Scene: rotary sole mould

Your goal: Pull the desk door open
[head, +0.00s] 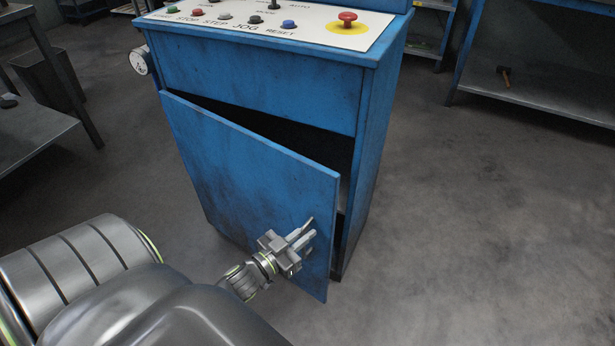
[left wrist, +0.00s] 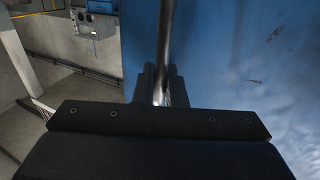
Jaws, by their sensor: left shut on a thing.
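The blue desk (head: 260,85) stands in the middle of the head view. Its blue door (head: 235,170) is partly open; its right edge stands out from the body and a dark gap shows above and beside it. My left gripper (head: 306,233) is at the lower right of the door, shut on the door's handle. In the left wrist view the metal handle (left wrist: 166,45) runs down between the fingers, with the blue door (left wrist: 240,60) behind. The gripper hides part of the handle in the head view. My right gripper is not in view.
The desk top carries a white panel (head: 350,38) with several buttons and a red knob (head: 347,18). A grey table (head: 30,135) stands at the left. A shelf (head: 540,85) with a hammer (head: 504,75) stands at the right. The floor right of the door is clear.

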